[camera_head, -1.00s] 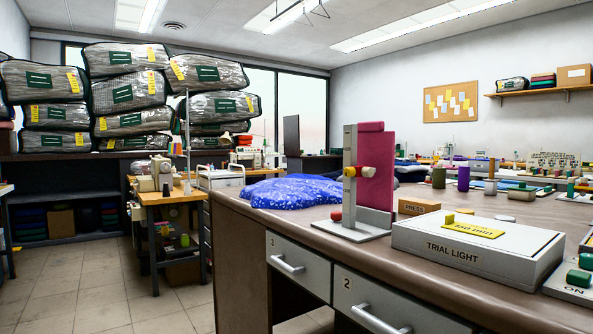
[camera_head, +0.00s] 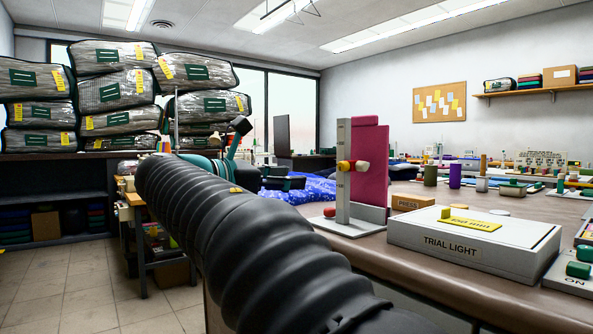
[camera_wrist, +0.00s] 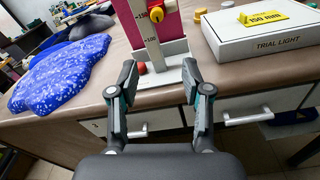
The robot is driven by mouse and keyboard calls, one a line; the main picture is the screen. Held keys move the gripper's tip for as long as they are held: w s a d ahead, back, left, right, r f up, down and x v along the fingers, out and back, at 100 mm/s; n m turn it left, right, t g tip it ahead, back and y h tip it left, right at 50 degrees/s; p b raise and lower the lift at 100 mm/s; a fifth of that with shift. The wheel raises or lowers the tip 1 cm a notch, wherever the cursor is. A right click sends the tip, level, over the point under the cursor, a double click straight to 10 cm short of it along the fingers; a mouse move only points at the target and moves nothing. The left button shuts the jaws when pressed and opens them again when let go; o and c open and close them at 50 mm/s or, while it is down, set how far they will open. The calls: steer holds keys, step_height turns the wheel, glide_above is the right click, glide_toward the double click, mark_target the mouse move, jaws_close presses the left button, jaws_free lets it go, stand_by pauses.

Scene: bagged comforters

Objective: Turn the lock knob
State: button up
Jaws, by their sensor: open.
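A grey upright gauge stand (camera_head: 344,190) with a maroon panel (camera_head: 371,165) stands on the desk. A red-and-yellow knob (camera_head: 353,167) sits partway up its post. A red round knob (camera_head: 330,212) is low at its base and also shows in the wrist view (camera_wrist: 141,68). No label tells which is the lock knob. My gripper (camera_wrist: 159,82) is open and empty, its fingers apart on either side of the stand's lower part in the wrist view. It is in front of the stand, not visibly touching it.
A white TRIAL LIGHT box (camera_head: 470,240) with a yellow 150 mm plate (camera_head: 470,224) lies right of the stand. A PRESS block (camera_head: 413,203) is beside it. Blue speckled fabric (camera_wrist: 62,72) lies to the left. Drawer handles (camera_wrist: 248,117) stick out below the desk edge.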

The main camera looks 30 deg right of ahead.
mark_target(340, 166)
steer(key=shift+g+h, duration=0.3)
steer(key=d, duration=0.4)
steer(key=w+d+r, duration=0.1)
steer(key=d, duration=0.8)
steer(key=shift+w+d+r, duration=0.25)
steer(key=shift+d, duration=0.05)
jaws_close()
